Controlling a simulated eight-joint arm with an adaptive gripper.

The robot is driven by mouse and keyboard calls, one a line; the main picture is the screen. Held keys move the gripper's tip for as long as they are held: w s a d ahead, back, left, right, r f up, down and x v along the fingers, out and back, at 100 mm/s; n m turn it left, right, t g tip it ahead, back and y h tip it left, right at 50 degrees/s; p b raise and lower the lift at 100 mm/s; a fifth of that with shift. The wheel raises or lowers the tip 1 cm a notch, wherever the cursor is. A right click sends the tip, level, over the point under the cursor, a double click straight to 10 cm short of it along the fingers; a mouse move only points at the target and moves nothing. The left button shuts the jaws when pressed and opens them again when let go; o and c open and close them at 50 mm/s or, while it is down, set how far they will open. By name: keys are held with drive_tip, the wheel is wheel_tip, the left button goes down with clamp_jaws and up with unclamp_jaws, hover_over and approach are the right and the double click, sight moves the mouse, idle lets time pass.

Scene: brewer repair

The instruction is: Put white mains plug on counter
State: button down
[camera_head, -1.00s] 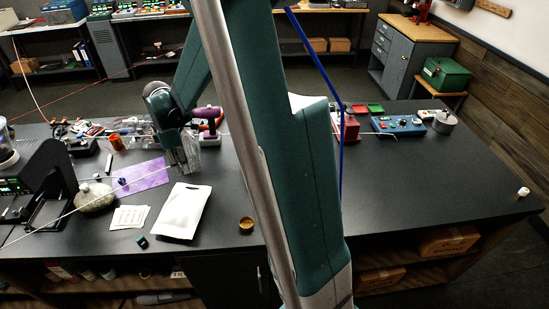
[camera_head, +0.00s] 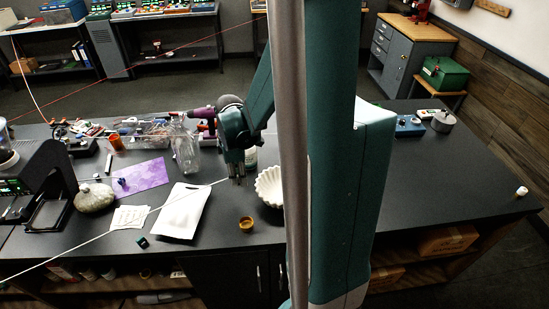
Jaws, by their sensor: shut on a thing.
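My gripper (camera_head: 237,180) is over the middle of the dark counter (camera_head: 440,190), left of my arm's upright links, with its fingers pointing down. A thin white cord (camera_head: 110,234) runs from the fingers down to the lower left, past the counter's front edge. The fingers are shut on the end of this cord, where the white mains plug is too small and covered to make out clearly. The fingertips look close to the counter, between a white tray and a white fluted bowl. I cannot tell whether the plug touches the surface.
The white tray (camera_head: 182,212) lies left of my gripper, and the white fluted bowl (camera_head: 269,188) is close on its right. A small brass-coloured cup (camera_head: 246,224) stands in front. A clear jar (camera_head: 186,155) and black machine (camera_head: 48,178) are farther left. The counter's right side has free room.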

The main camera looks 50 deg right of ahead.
idle(0.4)
hover_over(242, 201)
drive_tip(key=shift+d+f, duration=0.1)
drive_tip(key=shift+f, duration=2.85)
drive_tip(key=shift+f, duration=0.15)
drive_tip(key=shift+f, duration=1.95)
drive_tip(key=shift+f+b, duration=0.2)
drive_tip(key=shift+b, duration=0.15)
drive_tip(key=c, duration=2.5)
unclamp_jaws()
drive_tip(key=shift+o, duration=0.2)
drive_tip(key=shift+r+p, duration=0.25)
drive_tip(key=shift+p, duration=0.05)
drive_tip(key=shift+r, duration=6)
